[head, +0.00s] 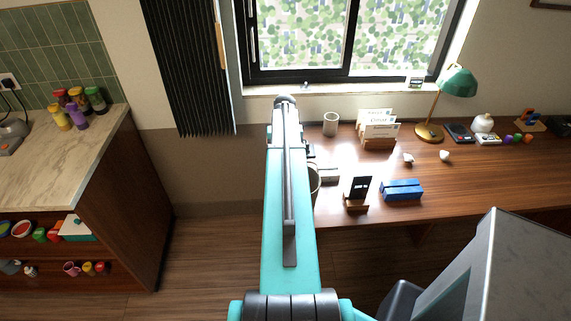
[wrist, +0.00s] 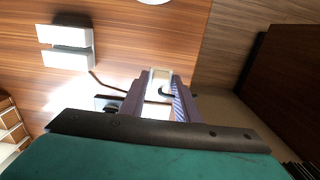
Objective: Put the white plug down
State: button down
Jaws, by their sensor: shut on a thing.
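In the wrist view my gripper (wrist: 158,98) is shut on a small white plug (wrist: 160,76), which sits between the fingertips. A dark cord shows on the desk side of the fingers, and a small dark piece lies beside the left finger. The plug is close to the edge of the wooden desk (wrist: 125,25); I cannot tell whether it touches the top. In the head view my own arm hides the gripper and the plug. The desk (head: 480,180) stands under the window there.
The desk's front right is clear.

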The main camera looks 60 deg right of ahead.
jog(key=shift+f, duration=0.2)
jog(key=shift+f+p, duration=0.65)
jog(key=shift+f, duration=1.25)
jog(key=shift+f+b, duration=0.4)
jog(key=shift+f, duration=0.2)
jog(key=c, duration=1.3)
grip_release()
jog(key=shift+c, duration=0.2)
jog(key=shift+r, duration=0.15)
